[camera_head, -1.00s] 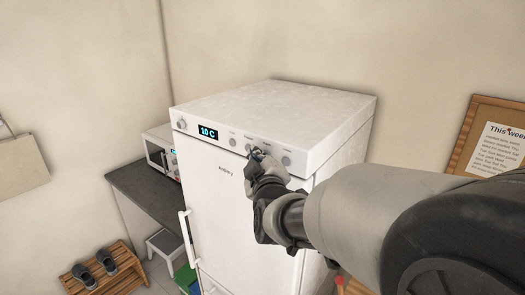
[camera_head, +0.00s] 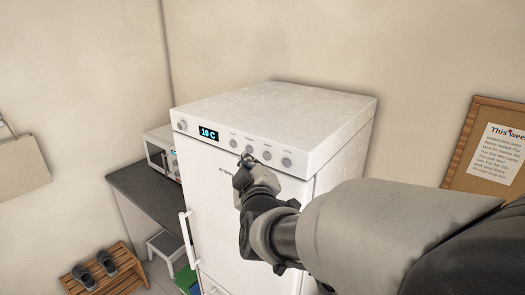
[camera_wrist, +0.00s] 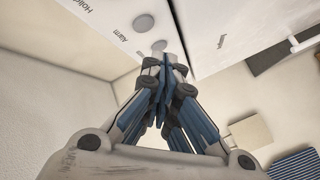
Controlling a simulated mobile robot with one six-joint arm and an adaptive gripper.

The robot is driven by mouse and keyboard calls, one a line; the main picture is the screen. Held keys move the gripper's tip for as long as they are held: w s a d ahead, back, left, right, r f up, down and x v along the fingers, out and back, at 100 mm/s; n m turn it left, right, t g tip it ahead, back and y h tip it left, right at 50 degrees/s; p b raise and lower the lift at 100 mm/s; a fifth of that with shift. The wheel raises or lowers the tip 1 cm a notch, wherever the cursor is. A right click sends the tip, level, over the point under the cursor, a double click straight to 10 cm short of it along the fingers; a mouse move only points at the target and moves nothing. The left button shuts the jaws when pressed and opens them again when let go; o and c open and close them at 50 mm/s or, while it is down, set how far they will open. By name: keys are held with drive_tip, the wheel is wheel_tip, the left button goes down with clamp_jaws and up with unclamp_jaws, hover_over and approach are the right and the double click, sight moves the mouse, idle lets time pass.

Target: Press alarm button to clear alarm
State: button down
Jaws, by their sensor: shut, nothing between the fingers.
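A white upright appliance (camera_head: 225,215) has a top control panel with a knob, a blue "10 C" display (camera_head: 208,133) and a row of round grey buttons. The alarm button (camera_head: 267,156) appears third from the left in the head view. In the wrist view, the "Alarm" label lies beside what appears to be the same button (camera_wrist: 144,23). My gripper (camera_head: 247,158) is shut and empty. Its tips are just below the second button (camera_head: 250,149), left of the alarm button. In the wrist view, the closed fingers (camera_wrist: 165,62) overlap the neighbouring button's lower edge; contact cannot be told.
The appliance door (camera_head: 215,190) lies below the panel, with a white vertical handle (camera_head: 188,240) at left. A dark counter with a microwave (camera_head: 160,150) stands left of it. A shoe rack (camera_head: 100,272) is on the floor. A notice board (camera_head: 497,150) hangs at right.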

drive_tip(key=shift+s+a, duration=0.9)
drive_tip(key=shift+s, duration=0.3)
drive_tip(key=s+d+f+m+g+b, duration=0.3)
drive_tip(key=s+d+f+b, duration=0.3)
drive_tip(key=s+f, duration=0.3)
drive_tip(key=s+d+f+m+g+h+b, duration=0.1)
drive_tip(key=s+d+f+m+g+b, duration=0.3)
drive_tip(key=s+f, duration=0.6)
drive_tip(key=s+d+f+m+g+h+b, duration=0.1)
drive_tip(key=s+d+f+m+g+b, duration=0.3)
drive_tip(key=s+d+f+b, duration=0.3)
drive_tip(key=s+d+f+g, duration=0.1)
drive_tip(key=s+f, duration=0.2)
drive_tip(key=s, duration=0.3)
drive_tip(key=shift+b, duration=0.4)
drive_tip(key=shift+s, duration=0.1)
